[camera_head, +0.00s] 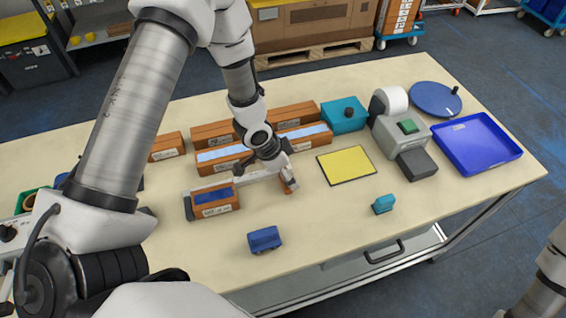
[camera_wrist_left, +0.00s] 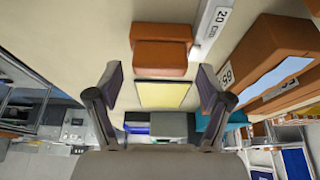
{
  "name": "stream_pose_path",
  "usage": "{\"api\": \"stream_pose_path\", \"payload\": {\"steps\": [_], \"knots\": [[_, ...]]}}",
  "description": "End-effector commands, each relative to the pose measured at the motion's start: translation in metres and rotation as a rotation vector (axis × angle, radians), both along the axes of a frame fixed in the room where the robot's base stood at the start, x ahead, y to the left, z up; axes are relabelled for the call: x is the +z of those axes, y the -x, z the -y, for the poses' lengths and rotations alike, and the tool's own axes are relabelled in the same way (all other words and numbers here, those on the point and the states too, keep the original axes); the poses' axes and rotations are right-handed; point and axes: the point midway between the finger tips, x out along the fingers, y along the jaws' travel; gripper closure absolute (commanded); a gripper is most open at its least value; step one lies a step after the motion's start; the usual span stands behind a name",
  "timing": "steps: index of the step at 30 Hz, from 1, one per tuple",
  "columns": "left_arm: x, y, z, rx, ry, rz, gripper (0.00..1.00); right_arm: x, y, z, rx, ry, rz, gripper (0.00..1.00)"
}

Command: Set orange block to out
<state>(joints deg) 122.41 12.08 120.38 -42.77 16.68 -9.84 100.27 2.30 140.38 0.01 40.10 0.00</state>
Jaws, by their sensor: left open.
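The orange block (camera_wrist_left: 160,48) is an orange-brown, stepped block on the table, beside the end of a pale bar marked "20 cm" (camera_wrist_left: 214,28) in the left wrist view. In the head view only a small part of the orange block (camera_head: 287,189) shows, at and behind the finger of my left gripper (camera_head: 274,176). In the left wrist view my left gripper (camera_wrist_left: 158,88) is open with nothing between its fingertips, and the block lies past the tips. My right gripper is out of view.
A blue-topped orange box (camera_head: 214,206) stands left of the gripper. Long orange boxes (camera_head: 222,157) stand behind. A yellow mat (camera_head: 346,165), a grey printer (camera_head: 400,132) and a blue tray (camera_head: 476,146) lie to the right. A blue block (camera_head: 264,239) stands in front.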

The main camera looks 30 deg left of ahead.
Motion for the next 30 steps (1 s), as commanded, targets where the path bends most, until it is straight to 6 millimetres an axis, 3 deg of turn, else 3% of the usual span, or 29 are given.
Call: {"api": "stream_pose_path", "payload": {"steps": [9,13,18,30], "knots": [[0.074,0.021,-0.018,0.004,0.003,0.005,0.21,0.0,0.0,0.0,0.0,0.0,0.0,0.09],[0.093,0.027,-0.024,0.003,-0.002,0.003,0.21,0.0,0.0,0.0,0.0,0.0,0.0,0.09],[0.102,0.031,-0.026,-0.003,0.001,-0.001,0.21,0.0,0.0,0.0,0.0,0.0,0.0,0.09],[0.102,0.031,-0.026,-0.003,0.0,-0.001,0.21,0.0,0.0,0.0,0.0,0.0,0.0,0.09]]}}
